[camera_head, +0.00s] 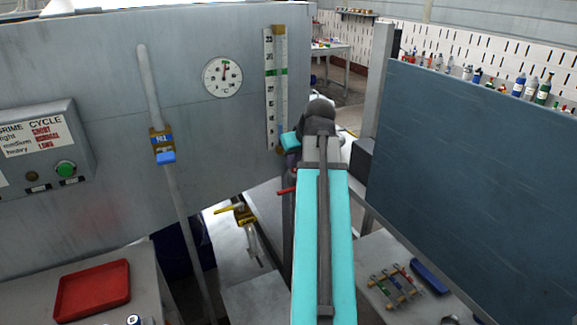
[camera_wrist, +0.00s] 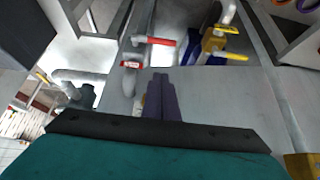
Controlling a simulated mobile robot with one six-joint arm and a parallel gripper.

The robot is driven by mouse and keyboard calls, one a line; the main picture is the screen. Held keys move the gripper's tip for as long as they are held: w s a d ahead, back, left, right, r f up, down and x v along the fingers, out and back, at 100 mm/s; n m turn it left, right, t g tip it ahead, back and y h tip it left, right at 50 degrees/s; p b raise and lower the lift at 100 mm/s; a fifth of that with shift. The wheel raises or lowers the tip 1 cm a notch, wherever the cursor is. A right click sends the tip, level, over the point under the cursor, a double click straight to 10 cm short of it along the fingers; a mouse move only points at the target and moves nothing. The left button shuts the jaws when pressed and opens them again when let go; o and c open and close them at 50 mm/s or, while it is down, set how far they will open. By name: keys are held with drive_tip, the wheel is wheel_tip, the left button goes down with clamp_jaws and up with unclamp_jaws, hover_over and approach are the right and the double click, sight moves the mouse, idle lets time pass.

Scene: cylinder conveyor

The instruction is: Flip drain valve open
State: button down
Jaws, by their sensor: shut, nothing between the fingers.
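Two valves show low under the grey machine, and I cannot read which one is the drain. One has a red lever (camera_wrist: 155,41) on a grey pipe with a red collar; its lever also shows in the head view (camera_head: 286,191). The other has a yellow lever (camera_wrist: 226,28) and a yellow body, also in the head view (camera_head: 238,210). My gripper (camera_wrist: 160,80) is shut and empty. In the wrist view its fingertips lie just below the red lever and right of its pipe; contact cannot be told. In the head view my arm hides the gripper.
The grey machine wall (camera_head: 110,90) carries a blue-handled fill valve (camera_head: 165,157), a round gauge (camera_head: 222,76) and a level scale (camera_head: 275,90). A dark panel (camera_head: 470,160) stands close on the right. A red tray (camera_head: 92,289) lies front left.

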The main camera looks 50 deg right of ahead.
drive_tip(key=p, duration=0.1)
hover_over(290, 190)
drive_tip(key=a, duration=0.1)
drive_tip(key=shift+w+f, duration=0.2)
drive_tip(key=shift+f, duration=1.6)
drive_tip(key=shift+w+f, duration=0.2)
drive_tip(key=shift+f, duration=1.6)
drive_tip(key=shift+s+a+f+p, duration=0.15)
drive_tip(key=shift+f+p, duration=0.15)
drive_tip(key=shift+f, duration=0.8)
drive_tip(key=shift+s+f+p, duration=0.15)
drive_tip(key=shift+f+p, duration=0.15)
drive_tip(key=shift+f, duration=0.75)
